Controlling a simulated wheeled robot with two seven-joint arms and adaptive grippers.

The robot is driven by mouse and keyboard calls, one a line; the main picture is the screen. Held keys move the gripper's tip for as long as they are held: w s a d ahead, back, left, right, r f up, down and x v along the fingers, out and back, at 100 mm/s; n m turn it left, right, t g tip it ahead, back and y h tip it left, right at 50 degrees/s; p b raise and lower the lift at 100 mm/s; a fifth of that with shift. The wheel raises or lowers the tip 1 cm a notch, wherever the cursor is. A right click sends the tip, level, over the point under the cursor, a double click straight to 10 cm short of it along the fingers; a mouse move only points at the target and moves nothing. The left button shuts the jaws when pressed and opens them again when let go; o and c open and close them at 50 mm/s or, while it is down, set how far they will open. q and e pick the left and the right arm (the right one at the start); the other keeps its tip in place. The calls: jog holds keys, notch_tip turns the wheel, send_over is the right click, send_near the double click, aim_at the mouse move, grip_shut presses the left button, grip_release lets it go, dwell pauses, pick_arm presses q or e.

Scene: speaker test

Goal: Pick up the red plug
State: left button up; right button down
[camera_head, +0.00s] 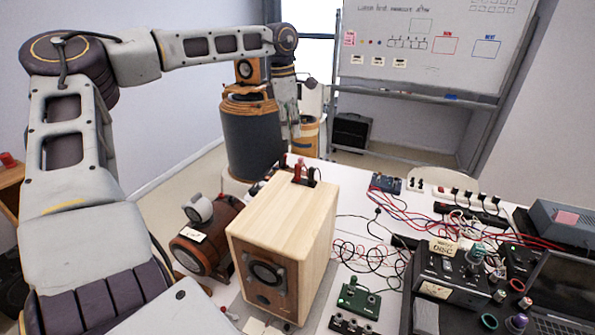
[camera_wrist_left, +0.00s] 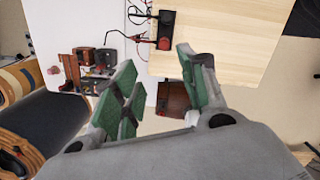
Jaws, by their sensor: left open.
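The red plug (camera_head: 298,169) stands at the back edge of the pale wooden speaker (camera_head: 280,210), beside a black plug (camera_head: 311,176). In the left wrist view the red plug (camera_wrist_left: 163,44) shows by the speaker's edge, with the black plug (camera_wrist_left: 167,20) just above it. My left gripper (camera_head: 292,120) hangs behind the speaker in the head view, apart from the plug. In the left wrist view its green-padded fingers (camera_wrist_left: 157,62) are spread, with nothing between them; the red plug appears just beyond the tips. My right gripper is not in view.
Cables (camera_head: 385,215) and a green circuit box (camera_head: 358,300) lie right of the speaker on the white table. A brown cylindrical device (camera_head: 205,245) stands left of it. A laptop (camera_head: 565,285) is at the right. A dark drum (camera_head: 252,140) stands behind the table.

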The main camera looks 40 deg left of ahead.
aim_at(297, 164)
pick_arm(q)
jog(key=shift+w+d+f+p, duration=0.15)
jog(key=shift+f+p, duration=0.1)
jog(key=shift+f, duration=1.1)
jog(key=shift+w+d+f+p, duration=0.1)
jog(key=shift+f+p, duration=0.1)
jog(key=shift+f, duration=1.2)
jog(key=shift+w+d+f+p, duration=0.15)
jog(key=shift+f+p, duration=0.1)
jog(key=shift+f, duration=1.1)
jog(key=shift+s+f, duration=0.1)
jog(key=shift+s+d+f+p, duration=0.1)
jog(key=shift+d+f+p, duration=0.1)
jog(key=shift+f+p, duration=0.3)
jog(key=shift+d+f+p, duration=0.2)
jog(key=shift+f+p, duration=0.05)
jog(key=shift+f, duration=0.35)
jog(key=shift+d+f+p, duration=0.15)
jog(key=shift+f+p, duration=0.2)
jog(key=shift+f, duration=1)
grip_shut()
